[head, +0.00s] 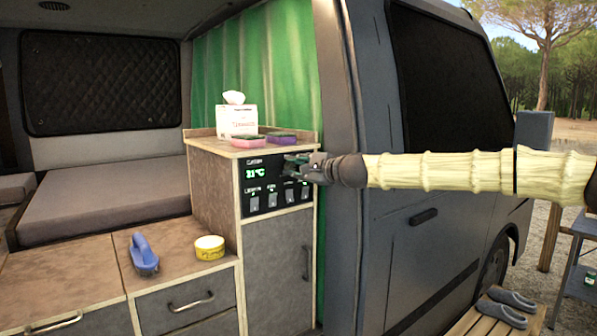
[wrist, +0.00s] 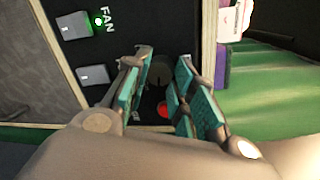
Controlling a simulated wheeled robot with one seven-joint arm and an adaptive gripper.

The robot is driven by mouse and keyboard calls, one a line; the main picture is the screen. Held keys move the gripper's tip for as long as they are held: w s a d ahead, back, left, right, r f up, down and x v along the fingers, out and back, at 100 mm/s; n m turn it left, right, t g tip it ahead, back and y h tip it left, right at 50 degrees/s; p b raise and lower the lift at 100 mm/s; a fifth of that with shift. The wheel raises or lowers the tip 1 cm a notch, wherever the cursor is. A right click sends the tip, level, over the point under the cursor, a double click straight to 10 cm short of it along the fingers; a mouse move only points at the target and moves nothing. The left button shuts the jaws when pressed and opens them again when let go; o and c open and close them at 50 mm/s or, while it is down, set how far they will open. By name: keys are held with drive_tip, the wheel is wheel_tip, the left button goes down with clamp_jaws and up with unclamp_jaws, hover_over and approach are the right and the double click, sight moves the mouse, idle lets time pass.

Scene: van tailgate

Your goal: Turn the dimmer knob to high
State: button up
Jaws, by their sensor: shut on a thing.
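The black control panel (head: 262,171) is on the upper front of the cabinet beside the van's door opening. It shows a green 21°C readout and a row of grey rocker switches. My gripper (head: 289,166) reaches in from the right, with its fingertips at the panel's upper right. In the wrist view my gripper (wrist: 163,62) has one teal-padded finger on each side of a dark round knob (wrist: 159,75), and it is shut on that knob. A red spot shows close to the knob. In the head view the fingers hide the knob, and its pointer setting cannot be read.
A tissue box (head: 236,121), a pink sponge (head: 249,140) and a purple item stand on the cabinet top above the panel. A blue brush (head: 144,254) and a yellow tin (head: 209,248) lie on the lower counter. The van's door pillar is close below my arm.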

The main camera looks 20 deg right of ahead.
drive_tip(key=shift+d+r+m+b, duration=0.15)
drive_tip(key=shift+r+m+b, duration=0.2)
drive_tip(key=shift+m, duration=0.45)
drive_tip(key=shift+r, duration=0.1)
drive_tip(key=o, duration=1.1)
drive_tip(key=shift+w, duration=0.1)
drive_tip(key=shift+f, duration=0.3)
drive_tip(key=shift+s, duration=0.2)
drive_tip(key=shift+v, duration=6)
drive_tip(key=shift+d+r, duration=0.1)
